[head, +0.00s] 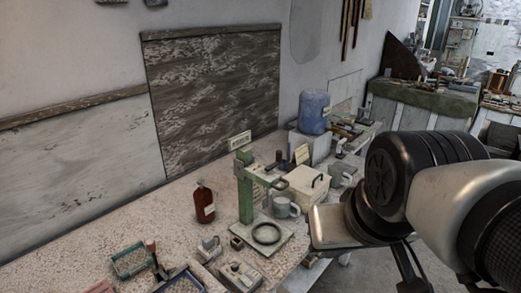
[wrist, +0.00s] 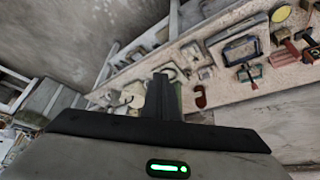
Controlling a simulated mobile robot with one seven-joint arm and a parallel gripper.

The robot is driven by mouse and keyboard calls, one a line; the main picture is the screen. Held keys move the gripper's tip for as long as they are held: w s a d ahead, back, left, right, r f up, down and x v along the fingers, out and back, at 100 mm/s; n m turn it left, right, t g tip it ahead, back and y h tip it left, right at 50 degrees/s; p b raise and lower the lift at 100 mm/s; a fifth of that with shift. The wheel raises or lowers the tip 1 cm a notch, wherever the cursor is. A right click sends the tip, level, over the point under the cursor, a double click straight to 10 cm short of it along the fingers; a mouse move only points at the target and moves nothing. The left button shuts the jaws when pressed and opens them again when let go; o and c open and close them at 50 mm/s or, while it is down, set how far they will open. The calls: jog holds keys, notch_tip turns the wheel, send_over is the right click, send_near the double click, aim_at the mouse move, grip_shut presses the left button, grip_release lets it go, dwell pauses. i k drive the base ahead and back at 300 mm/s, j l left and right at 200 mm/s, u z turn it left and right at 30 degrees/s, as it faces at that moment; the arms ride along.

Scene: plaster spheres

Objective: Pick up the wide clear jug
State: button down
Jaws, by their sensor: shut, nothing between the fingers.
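The likeliest match for the wide clear jug is a wide, bluish, see-through jug (head: 314,112). In the head view it stands upright on a pale box at the far end of the workbench, near the wall. I cannot pick it out in the wrist view. My gripper's fingers show in the wrist view (wrist: 160,80), closed together with nothing between them. In the head view my arm reaches in from the right, nearer to me than the jug and apart from it. I cannot make out the fingertips clearly there.
The speckled workbench (head: 110,235) runs along the wall. A green stand (head: 245,193), a brown bottle (head: 204,204), a grey mug (head: 284,208) and a cream box (head: 300,186) stand before the jug. Small trays (head: 131,261) lie at the near end. Open floor shows right of the bench.

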aim_at(286, 208)
jog(key=u, duration=1.1)
jog(key=l+u, duration=0.3)
jog(key=u, duration=0.2)
jog(key=l+u, duration=0.3)
jog(key=u, duration=0.2)
jog(key=k+l, duration=0.1)
jog(key=l, duration=0.5)
jog(key=k+l, duration=0.1)
jog(key=l, duration=0.45)
